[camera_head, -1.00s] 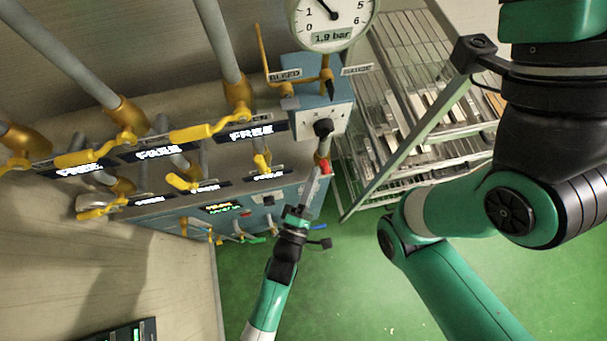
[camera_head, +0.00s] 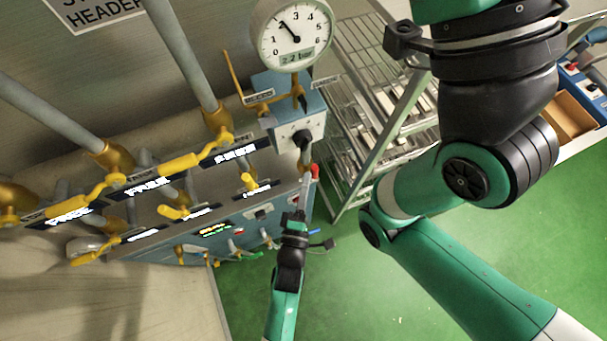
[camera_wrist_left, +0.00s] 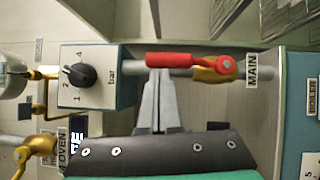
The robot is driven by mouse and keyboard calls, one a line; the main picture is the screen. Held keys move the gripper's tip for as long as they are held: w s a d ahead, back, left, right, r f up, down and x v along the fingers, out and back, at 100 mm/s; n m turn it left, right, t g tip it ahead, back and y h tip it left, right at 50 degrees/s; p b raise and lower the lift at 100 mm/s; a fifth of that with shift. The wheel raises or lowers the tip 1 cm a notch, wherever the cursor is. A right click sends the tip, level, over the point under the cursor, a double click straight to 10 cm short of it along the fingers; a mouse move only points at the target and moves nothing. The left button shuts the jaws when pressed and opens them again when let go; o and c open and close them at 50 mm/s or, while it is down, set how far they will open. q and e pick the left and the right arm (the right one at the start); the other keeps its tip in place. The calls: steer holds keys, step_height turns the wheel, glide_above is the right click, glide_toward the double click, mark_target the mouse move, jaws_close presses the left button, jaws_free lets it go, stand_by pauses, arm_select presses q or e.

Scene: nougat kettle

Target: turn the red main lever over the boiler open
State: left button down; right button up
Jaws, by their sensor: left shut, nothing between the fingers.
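The red main lever (camera_wrist_left: 180,60) lies level across the left wrist view, roughly along a grey pipe. Its yellow pivot (camera_wrist_left: 214,72) is at its right end, beside the MAIN label (camera_wrist_left: 252,70). In the head view the red lever (camera_head: 315,172) is small, below the blue box. My left gripper (camera_head: 303,188) is shut and empty just beneath it. In the left wrist view the gripper's fingers (camera_wrist_left: 157,84) are together, with their tips at the lever's lower edge. I cannot tell whether they touch it. My right gripper is not in view.
A blue regulator box (camera_wrist_left: 97,77) with a black knob stands left of the lever. A round gauge (camera_head: 291,35) is above it. Yellow-handled valves (camera_head: 160,165) line the boiler top. A metal rack (camera_head: 375,95) stands to the right. Green floor (camera_head: 400,290) is open.

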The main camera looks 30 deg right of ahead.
arm_select(q)
steer(key=p+v, duration=0.1)
steer(key=v, duration=1)
steer(key=shift+a+p, duration=0.25)
steer(key=shift+p, duration=0.1)
steer(key=shift+s, duration=0.15)
